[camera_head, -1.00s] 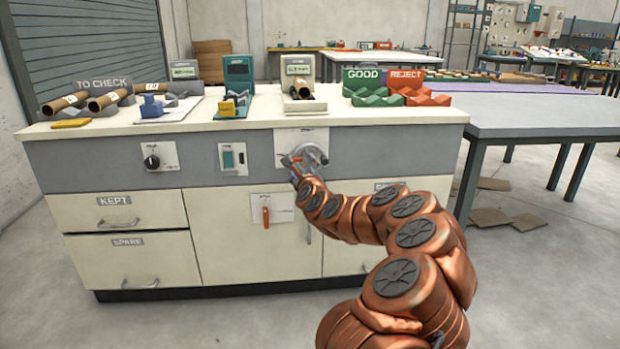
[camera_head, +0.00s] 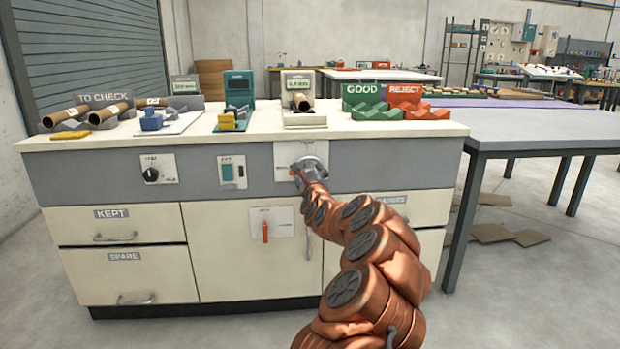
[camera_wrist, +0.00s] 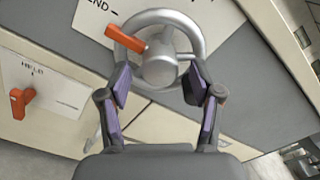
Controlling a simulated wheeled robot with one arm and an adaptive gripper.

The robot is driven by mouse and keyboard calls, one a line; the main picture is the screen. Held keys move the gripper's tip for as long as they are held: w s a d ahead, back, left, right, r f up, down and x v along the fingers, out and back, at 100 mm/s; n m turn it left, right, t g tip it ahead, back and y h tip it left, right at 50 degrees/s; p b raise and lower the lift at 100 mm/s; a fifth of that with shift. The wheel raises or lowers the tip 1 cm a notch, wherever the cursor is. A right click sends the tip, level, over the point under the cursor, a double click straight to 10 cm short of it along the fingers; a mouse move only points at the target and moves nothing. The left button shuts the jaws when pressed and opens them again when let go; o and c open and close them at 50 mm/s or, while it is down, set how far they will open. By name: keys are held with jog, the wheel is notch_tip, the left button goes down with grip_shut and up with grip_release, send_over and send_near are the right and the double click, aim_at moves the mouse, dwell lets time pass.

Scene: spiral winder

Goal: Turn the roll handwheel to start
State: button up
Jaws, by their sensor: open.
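The roll handwheel (camera_wrist: 197,31) is a grey metal ring with a round hub and an orange pointer or grip, on a white plate of the bench front. In the wrist view my gripper (camera_wrist: 156,80) is open, with one finger at each side of the lower part of the wheel. I cannot tell whether the fingers touch it. In the head view the handwheel (camera_head: 318,158) shows partly behind my arm, whose end (camera_head: 297,172) covers its lower part.
The bench front also has a black knob (camera_head: 152,175), a green switch (camera_head: 228,172) and an orange lever (camera_head: 265,231) below. Tubes and gauges stand on the bench top (camera_head: 190,138). A grey table (camera_head: 545,125) stands to the right.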

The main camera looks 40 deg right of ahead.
jog(key=shift+w+d+r, duration=0.1)
jog(key=shift+w+d, duration=0.2)
jog(key=shift+w, duration=0.25)
jog(key=shift+d, duration=0.1)
jog(key=c, duration=1.1)
